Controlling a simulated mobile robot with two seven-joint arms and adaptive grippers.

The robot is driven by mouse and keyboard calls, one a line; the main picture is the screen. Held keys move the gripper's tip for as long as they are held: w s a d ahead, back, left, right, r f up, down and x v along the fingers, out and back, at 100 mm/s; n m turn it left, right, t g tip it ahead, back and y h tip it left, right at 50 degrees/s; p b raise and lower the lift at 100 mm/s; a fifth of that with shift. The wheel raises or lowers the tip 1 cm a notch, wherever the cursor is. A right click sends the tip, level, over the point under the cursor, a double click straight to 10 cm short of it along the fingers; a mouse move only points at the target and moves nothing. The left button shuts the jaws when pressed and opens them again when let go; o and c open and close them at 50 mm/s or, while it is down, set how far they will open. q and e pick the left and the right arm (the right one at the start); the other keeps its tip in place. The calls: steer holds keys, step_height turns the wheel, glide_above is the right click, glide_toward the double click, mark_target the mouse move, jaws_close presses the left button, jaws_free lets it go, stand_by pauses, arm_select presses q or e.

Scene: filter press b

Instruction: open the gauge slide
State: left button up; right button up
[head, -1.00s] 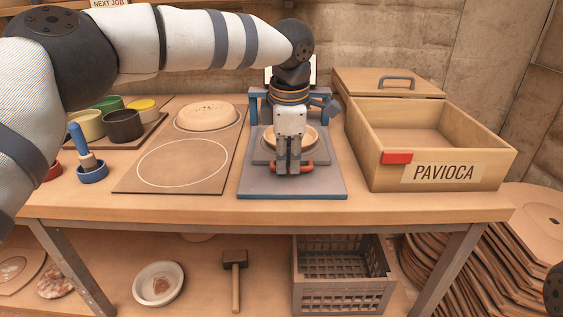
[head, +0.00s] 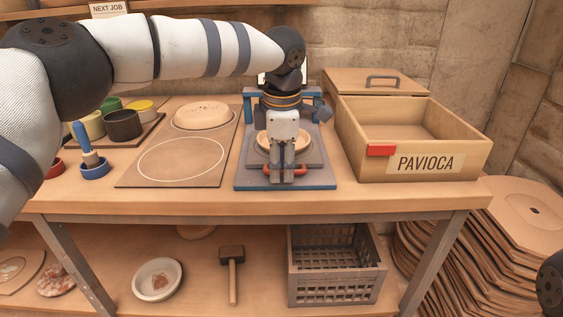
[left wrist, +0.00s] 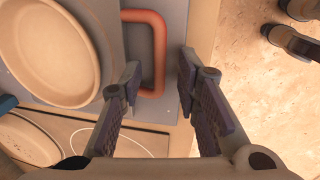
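The gauge slide (head: 312,162) is a grey plate with a red U-shaped handle (head: 300,170) at its front, on a blue-edged base (head: 325,183) on the table. A pale round dish (head: 262,137) sits on the slide. My left gripper (head: 282,178) is down at the handle. In the left wrist view my left gripper (left wrist: 160,82) has its fingers apart, one on each side of the outer bar of the red handle (left wrist: 159,45), with gaps visible. The pale dish (left wrist: 50,45) is at the upper left there. My right gripper is not seen.
A wooden box labelled PAVIOCA (head: 470,162) stands close to the right of the base. A board with a white outline (head: 180,162) and paint pots (head: 124,124) are to the left. The table's front edge is just ahead of the base.

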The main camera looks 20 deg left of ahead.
arm_select(q)
step_height(320, 180, up, 12)
steer(key=s, duration=0.2)
steer(key=shift+d, duration=0.3)
